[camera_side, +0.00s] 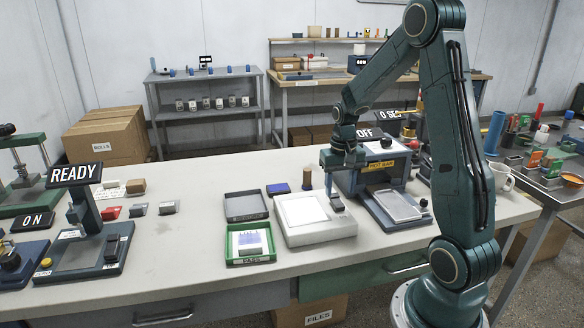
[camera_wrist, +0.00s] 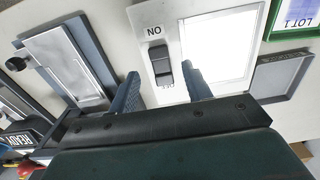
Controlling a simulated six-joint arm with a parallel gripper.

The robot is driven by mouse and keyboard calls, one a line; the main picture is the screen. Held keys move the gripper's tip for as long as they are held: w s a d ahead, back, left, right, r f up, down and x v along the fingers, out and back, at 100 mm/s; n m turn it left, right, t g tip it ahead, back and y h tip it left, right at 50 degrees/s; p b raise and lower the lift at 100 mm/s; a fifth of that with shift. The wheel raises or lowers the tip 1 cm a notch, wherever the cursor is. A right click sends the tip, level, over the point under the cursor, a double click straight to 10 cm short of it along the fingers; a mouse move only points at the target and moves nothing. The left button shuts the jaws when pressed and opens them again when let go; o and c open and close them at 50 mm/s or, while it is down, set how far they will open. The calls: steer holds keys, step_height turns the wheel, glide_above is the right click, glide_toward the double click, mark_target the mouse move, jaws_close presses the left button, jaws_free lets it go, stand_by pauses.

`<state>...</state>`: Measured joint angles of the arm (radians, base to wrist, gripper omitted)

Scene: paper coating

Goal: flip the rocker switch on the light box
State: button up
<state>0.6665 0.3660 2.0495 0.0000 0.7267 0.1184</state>
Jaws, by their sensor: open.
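The light box (camera_side: 292,236) is a pale flat case on the bench with a bright white panel (camera_wrist: 215,45). Its dark rocker switch (camera_side: 337,203) sits on the right side of the case in the side view. In the wrist view the rocker switch (camera_wrist: 162,68) lies between my finger lines, with an inverted ON label (camera_wrist: 155,30) at one end and a partly hidden label at the other. My gripper (camera_wrist: 161,84) is open and empty, its two blue fingers apart on either side of the switch. It hangs above the switch; the exact gap is unclear.
A hot bar press (camera_side: 380,165) with a tray plate stands close to the right of the light box. A grey tray (camera_side: 246,206) and a green PASS tray (camera_side: 250,258) lie to its left.

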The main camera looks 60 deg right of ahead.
mark_target(338, 203)
steer(key=shift+f, duration=2.35)
steer(key=c, duration=1)
